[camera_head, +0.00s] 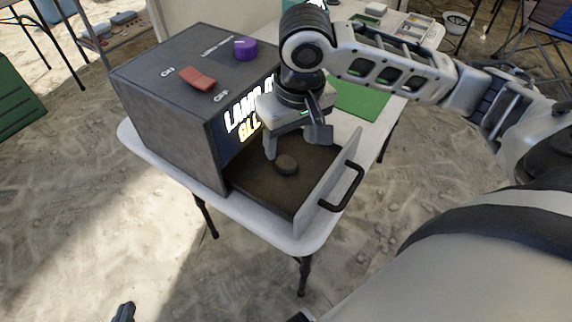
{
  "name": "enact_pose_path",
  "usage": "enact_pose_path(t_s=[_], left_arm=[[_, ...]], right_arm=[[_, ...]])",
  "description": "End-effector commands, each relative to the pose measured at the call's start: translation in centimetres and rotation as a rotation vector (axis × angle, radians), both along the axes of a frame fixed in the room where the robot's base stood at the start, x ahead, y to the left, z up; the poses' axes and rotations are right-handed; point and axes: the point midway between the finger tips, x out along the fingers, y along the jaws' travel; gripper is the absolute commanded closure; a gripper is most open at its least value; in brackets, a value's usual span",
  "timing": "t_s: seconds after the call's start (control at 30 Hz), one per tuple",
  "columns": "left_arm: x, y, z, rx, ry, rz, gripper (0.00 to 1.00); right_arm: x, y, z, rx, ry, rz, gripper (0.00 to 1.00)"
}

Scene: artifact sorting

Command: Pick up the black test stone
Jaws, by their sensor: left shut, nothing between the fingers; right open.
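The black test stone (287,164), a small dark rounded stone, lies on the brown floor of the pulled-out drawer (262,187). My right gripper (296,148) is open above the drawer, its fingers pointing down. One finger is close to the stone's left side and the other is further right; I cannot tell whether either touches it. Only the dark tip of my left gripper (124,312) shows at the bottom left edge, shut and empty, far from the stone.
The drawer belongs to a grey box (165,125) with a red switch (198,79), a purple knob (245,48) and a lit display. The drawer front (328,180) has a black handle (347,188). A green mat (357,98) lies behind on the white table (270,228).

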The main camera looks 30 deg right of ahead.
Motion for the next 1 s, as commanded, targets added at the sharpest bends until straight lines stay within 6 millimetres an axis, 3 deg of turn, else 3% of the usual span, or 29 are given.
enact_pose_path(t_s=[0.17, 0.47, 0.7, 0.73, 0.9, 1.0], left_arm=[[0.1, 0.0, -0.1, 0.001, -0.006, -0.003, 1.0], [0.2, -0.1, -0.9, 0.004, -0.023, -0.007, 1.0], [0.1, -0.1, -0.5, 0.004, -0.025, -0.009, 1.0], [0.1, -0.1, -0.5, 0.004, -0.025, -0.009, 1.0], [0.0, -0.1, -0.6, 0.003, -0.023, -0.01, 1.0], [0.0, -0.1, -0.6, 0.003, -0.022, -0.01, 1.0]], right_arm=[[0.0, 0.1, -1.0, 0.001, 0.001, 0.0, 0.39], [0.3, 0.3, -5.2, 0.001, 0.002, -0.001, 0.39], [0.4, 0.3, -5.4, 0.0, 0.0, 0.0, 0.39], [0.4, 0.3, -5.4, 0.0, 0.0, 0.0, 0.42], [0.4, 0.3, -5.4, 0.0, 0.0, 0.0, 0.87], [0.4, 0.3, -5.4, 0.0, -0.001, 0.0, 0.91]])
